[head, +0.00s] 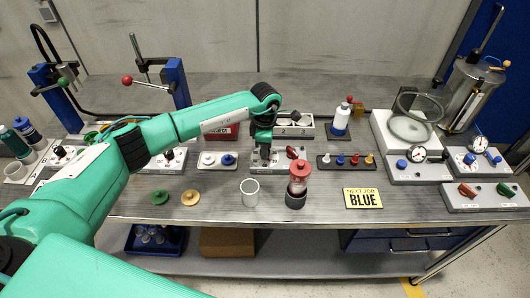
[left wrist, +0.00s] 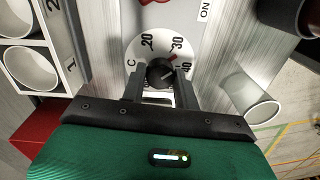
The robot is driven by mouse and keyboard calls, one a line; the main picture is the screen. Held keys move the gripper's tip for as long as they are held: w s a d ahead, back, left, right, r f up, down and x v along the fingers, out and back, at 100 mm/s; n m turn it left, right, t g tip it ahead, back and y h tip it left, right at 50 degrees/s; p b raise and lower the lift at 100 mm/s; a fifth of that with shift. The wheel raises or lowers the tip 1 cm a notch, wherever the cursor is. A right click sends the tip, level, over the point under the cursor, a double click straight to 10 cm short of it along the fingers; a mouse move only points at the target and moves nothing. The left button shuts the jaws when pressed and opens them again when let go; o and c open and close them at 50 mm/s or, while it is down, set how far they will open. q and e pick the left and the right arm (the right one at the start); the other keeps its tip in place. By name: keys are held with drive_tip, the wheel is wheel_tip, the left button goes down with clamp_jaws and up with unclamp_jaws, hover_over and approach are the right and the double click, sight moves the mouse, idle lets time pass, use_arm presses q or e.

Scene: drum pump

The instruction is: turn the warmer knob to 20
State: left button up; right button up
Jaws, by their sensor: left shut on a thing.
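My left gripper (head: 263,140) reaches down onto the warmer box (head: 262,167) near the middle of the bench. In the left wrist view its fingers (left wrist: 159,82) close on both sides of the dark round warmer knob (left wrist: 159,72). The white dial (left wrist: 136,50) around the knob shows C, 20, 30 and 40. A short red mark (left wrist: 172,57) lies on the dial by the 30. A pale line shows on the knob, but its exact reading is hard to tell. In the head view my gripper hides the knob. My right gripper is out of view.
A red switch (head: 292,152) sits right of my gripper on the box. A clear cup (head: 250,192) and a red-topped jar (head: 298,182) stand in front. Behind is a white two-cup holder (head: 294,130). A yellow "BLUE" sign (head: 362,198) lies at front right.

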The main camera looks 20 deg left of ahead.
use_arm(q)
drive_tip(key=n+b, duration=0.3)
drive_tip(key=n, duration=0.2)
drive_tip(key=shift+f+n, duration=0.1)
drive_tip(key=shift+n, duration=0.2)
drive_tip(key=n+b, duration=0.1)
drive_tip(key=n, duration=0.2)
drive_tip(key=shift+n+b, duration=0.3)
drive_tip(key=n+b, duration=0.1)
drive_tip(key=n, duration=0.1)
drive_tip(key=shift+n, duration=0.3)
drive_tip(key=n, duration=0.3)
drive_tip(key=shift+b, duration=0.4)
drive_tip(key=shift+n, duration=0.4)
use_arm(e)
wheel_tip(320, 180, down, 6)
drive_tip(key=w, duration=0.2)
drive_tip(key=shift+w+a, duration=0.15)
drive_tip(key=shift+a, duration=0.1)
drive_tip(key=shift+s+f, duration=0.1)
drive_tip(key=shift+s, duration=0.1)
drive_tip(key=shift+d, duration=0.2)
use_arm(q)
drive_tip(key=o, duration=0.8)
drive_tip(key=shift+o, duration=0.8)
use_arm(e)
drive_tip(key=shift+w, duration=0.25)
